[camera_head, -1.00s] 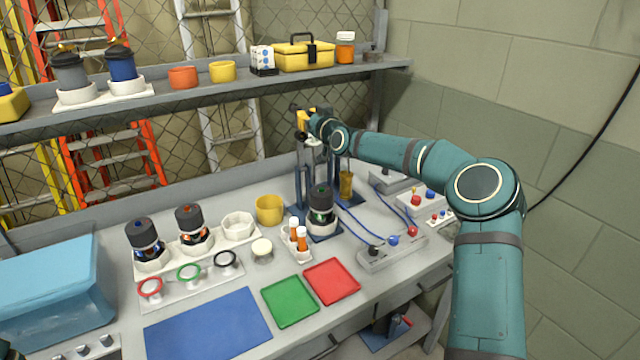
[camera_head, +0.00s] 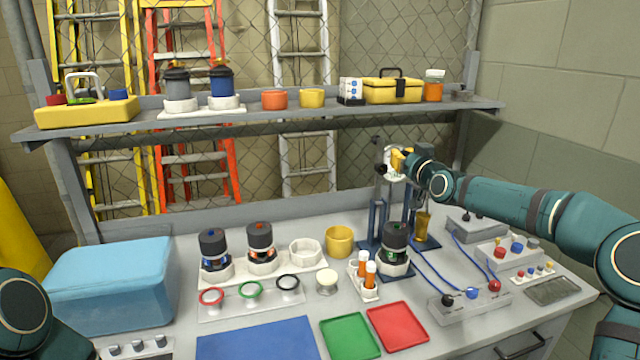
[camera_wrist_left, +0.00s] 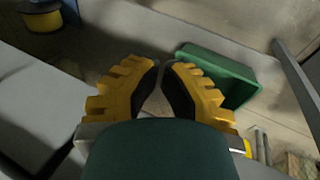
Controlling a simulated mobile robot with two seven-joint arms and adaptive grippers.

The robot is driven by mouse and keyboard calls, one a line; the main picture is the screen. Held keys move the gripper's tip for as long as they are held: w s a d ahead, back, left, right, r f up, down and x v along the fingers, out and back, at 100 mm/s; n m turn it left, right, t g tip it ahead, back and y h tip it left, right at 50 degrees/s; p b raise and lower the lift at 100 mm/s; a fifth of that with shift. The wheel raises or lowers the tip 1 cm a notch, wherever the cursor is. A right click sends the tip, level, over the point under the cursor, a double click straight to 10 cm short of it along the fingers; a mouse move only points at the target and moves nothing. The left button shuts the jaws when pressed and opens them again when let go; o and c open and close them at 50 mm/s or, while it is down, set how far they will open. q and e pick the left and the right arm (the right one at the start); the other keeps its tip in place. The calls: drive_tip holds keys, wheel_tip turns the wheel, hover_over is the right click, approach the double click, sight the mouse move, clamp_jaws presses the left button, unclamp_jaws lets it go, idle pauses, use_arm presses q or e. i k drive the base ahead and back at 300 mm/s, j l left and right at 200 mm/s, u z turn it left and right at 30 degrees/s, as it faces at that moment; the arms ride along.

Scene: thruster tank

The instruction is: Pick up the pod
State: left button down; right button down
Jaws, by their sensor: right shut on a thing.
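Three dark-capped pods stand on the bench: one with a blue dot (camera_head: 213,246) and one with a red dot (camera_head: 260,243) in a white rack, and one with a green dot (camera_head: 396,243) in a separate white seat. My right gripper (camera_head: 399,160), with yellow fingers, is high at the top of a dark blue stand (camera_head: 370,225), above and apart from the green-dot pod. It is shut on a small whitish part, mostly hidden by the fingers. My left gripper (camera_wrist_left: 161,68) shows in the left wrist view, its yellow fingers close together with nothing seen between them.
A blue box (camera_head: 105,285) stands at the left. Blue (camera_head: 255,340), green (camera_head: 350,338) and red (camera_head: 398,325) mats lie in front. A shelf (camera_head: 300,118) crosses above the bench. Cabled control boxes (camera_head: 468,303) stand at the right. The left wrist view shows a green bin (camera_wrist_left: 232,72).

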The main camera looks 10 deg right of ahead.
sight(395, 257)
drive_tip(key=k+l, duration=0.1)
drive_tip(key=k, duration=0.9)
